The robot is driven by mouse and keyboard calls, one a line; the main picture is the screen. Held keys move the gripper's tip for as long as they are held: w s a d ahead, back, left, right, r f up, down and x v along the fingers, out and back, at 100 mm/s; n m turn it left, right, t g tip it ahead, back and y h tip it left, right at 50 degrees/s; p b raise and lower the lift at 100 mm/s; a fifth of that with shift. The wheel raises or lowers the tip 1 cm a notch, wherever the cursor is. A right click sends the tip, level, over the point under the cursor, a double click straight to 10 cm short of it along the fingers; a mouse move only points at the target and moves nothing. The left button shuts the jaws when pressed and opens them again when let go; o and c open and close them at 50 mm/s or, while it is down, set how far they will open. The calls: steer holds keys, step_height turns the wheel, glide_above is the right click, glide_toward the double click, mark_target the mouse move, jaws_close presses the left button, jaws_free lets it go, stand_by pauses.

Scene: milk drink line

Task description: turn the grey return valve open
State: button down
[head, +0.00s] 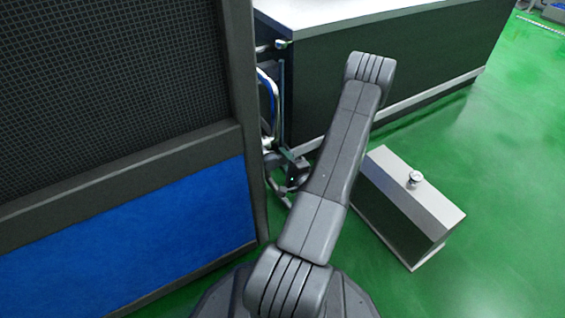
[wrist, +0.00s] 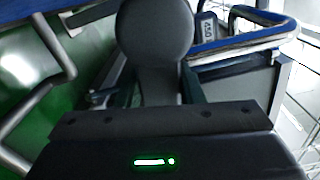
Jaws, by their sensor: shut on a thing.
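My gripper (wrist: 160,92) is shut on a dark grey part with a broad rounded end, which I take to be the grey return valve's handle (wrist: 155,40). In the wrist view its narrower stem sits between the two fingers, and the rounded end reaches beyond them. The fingertips are partly hidden by the gripper's dark body. In the head view my gripper is small and partly hidden, in the gap beside the blue-panelled cabinet. The valve cannot be made out clearly there, and its turn angle cannot be read.
A blue and black cabinet (head: 120,235) stands close on the left. A white-topped dark counter (head: 400,75) is behind. A low box (head: 405,200) with a small metal knob stands right of my arm. Pipes (wrist: 38,105) and a blue-edged rail (wrist: 245,42) crowd the gripper. Green floor is free at right.

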steer(key=shift+r+n, duration=0.4)
steer(key=shift+n, duration=0.7)
steer(key=c, duration=1)
jaws_free()
steer(key=shift+r, duration=0.1)
steer(key=shift+o, duration=0.2)
steer(key=shift+d, duration=0.1)
steer(key=p+v, duration=0.3)
steer(key=v, duration=1)
steer(key=shift+s+d, duration=0.2)
steer(key=shift+s, duration=0.1)
steer(key=shift+w, duration=0.1)
steer(key=b+x, duration=0.3)
steer(key=x, duration=1)
steer(key=shift+w+a, duration=0.25)
